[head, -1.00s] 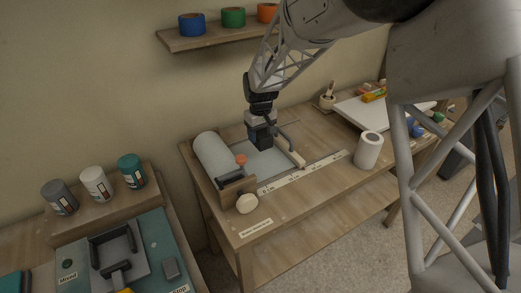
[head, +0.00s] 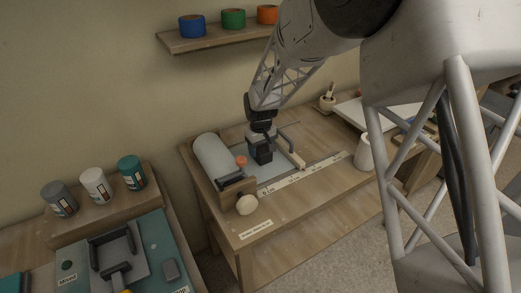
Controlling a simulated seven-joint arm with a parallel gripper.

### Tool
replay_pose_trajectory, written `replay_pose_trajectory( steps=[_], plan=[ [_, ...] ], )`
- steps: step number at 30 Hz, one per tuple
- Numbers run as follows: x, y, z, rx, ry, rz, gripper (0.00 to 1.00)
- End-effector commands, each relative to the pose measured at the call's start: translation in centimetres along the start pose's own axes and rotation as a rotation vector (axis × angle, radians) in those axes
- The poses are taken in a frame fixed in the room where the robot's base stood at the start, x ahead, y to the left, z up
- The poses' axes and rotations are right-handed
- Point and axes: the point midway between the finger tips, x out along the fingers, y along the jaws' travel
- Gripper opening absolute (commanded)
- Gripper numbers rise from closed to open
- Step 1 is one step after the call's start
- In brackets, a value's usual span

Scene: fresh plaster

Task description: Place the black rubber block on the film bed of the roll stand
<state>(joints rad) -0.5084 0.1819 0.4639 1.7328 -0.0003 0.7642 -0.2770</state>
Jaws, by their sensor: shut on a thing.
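My gripper (head: 261,140) is shut on the black rubber block (head: 261,154) and points down over the roll stand. The block is upright, low over or on the grey-blue film bed (head: 280,163); I cannot tell whether its underside touches. The roll stand (head: 238,190) has a pale film roll (head: 212,155) at its left, a wooden end block and a round cream knob at the front.
A white ruler strip (head: 305,176) runs along the bench front of the bed. A white cylinder (head: 363,152) stands at right, partly behind my arm. A brush pot (head: 327,103) stands at the back. A shelf with coloured tape rolls (head: 232,18) hangs above.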

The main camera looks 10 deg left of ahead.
Motion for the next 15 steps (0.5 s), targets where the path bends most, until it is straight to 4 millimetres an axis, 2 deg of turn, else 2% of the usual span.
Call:
replay_pose_trajectory(
  steps=[15],
  plan=[
    [0.71, 0.01, -0.04, 0.0, 0.002, 0.0, 0.29]
  ],
)
